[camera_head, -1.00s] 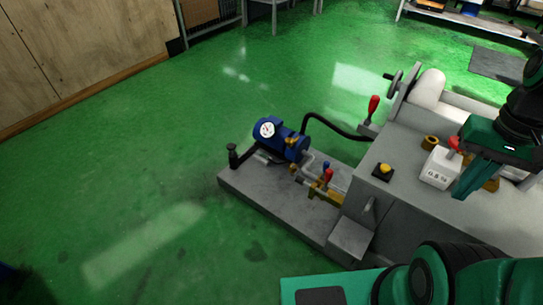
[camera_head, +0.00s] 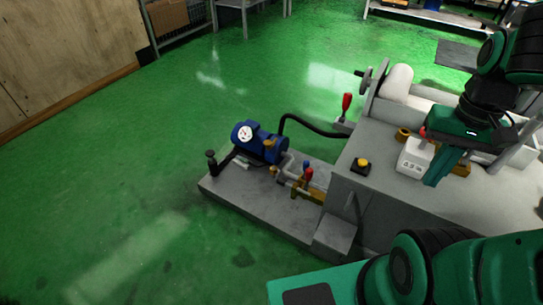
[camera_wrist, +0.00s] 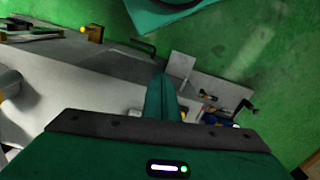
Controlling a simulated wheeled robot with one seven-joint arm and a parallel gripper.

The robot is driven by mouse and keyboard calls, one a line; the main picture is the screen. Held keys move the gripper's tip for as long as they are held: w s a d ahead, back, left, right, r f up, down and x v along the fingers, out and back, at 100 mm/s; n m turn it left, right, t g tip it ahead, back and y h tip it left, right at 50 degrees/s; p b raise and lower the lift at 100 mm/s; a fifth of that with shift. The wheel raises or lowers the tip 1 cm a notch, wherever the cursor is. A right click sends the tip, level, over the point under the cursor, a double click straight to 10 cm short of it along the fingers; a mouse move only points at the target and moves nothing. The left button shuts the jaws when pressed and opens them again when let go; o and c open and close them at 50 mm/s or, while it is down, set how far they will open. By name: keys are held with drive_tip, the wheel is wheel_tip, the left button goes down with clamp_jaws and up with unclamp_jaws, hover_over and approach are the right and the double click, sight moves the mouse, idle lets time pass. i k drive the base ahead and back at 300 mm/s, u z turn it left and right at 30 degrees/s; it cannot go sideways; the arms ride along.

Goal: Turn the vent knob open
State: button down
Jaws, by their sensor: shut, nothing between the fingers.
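A low grey plinth (camera_head: 250,201) carries a blue pump (camera_head: 270,151) with a white gauge (camera_head: 245,133). Right of the pump, a brass block (camera_head: 308,193) and pipes carry a small red knob (camera_head: 308,173) and a small blue knob (camera_head: 306,163). A black post with a round top (camera_head: 211,163) stands at the plinth's left end. I cannot tell which of these is the vent knob. My gripper (camera_head: 437,178) is shut and empty, pointing down over the machine bench, well right of the pump. In the wrist view, its green fingers (camera_wrist: 160,95) are together and its body partly hides the pump fittings.
A red-handled lever (camera_head: 346,104) and handwheel (camera_head: 372,76) stand behind. A black hose (camera_head: 310,123) joins pump and bench. Green floor left is clear.

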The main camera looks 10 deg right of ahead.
sight(267, 144)
drive_tip(key=u, duration=0.4)
drive_tip(key=k, duration=1.05)
drive_tip(key=u, duration=0.8)
drive_tip(key=i, duration=1.15)
drive_tip(key=z, duration=0.4)
drive_tip(key=i, duration=1.25)
drive_tip(key=z, duration=0.45)
drive_tip(key=i, duration=0.45)
drive_tip(key=z, duration=0.1)
